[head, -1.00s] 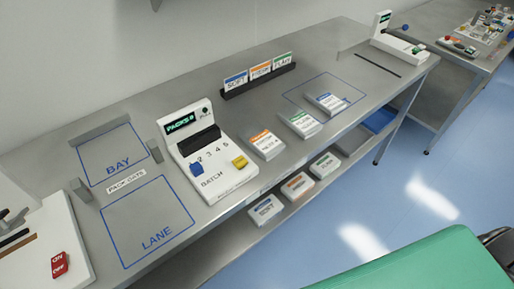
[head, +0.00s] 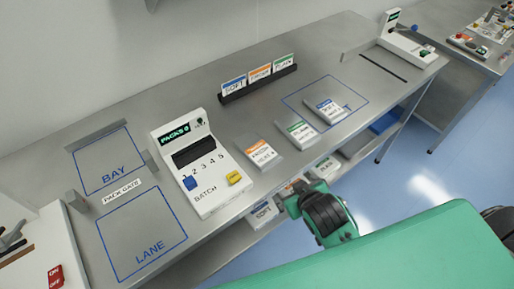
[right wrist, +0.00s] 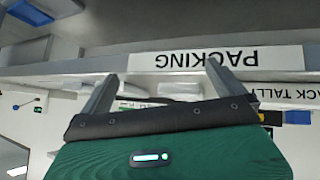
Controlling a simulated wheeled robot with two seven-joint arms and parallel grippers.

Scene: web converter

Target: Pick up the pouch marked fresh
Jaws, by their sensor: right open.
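Three pouches lie in a row on the bench in the head view: an orange-labelled one (head: 262,154), a green-labelled one (head: 297,133) and a blue-labelled one (head: 325,110). The small lettering is not sharp, so I cannot firmly read which says fresh. More pouches lie on the lower shelf, including a blue-labelled one (head: 263,214), partly hidden by my arm. My right gripper (right wrist: 161,72) is open and empty in the right wrist view, before the bench's front edge. In the head view its fingers are hidden. My left gripper is out of view.
The batch console (head: 205,170) stands left of the pouches. A card rack (head: 258,85) stands behind them. A PACKING sign (right wrist: 230,59) appears upside down in the right wrist view. The outlined LANE area (head: 140,230) is empty.

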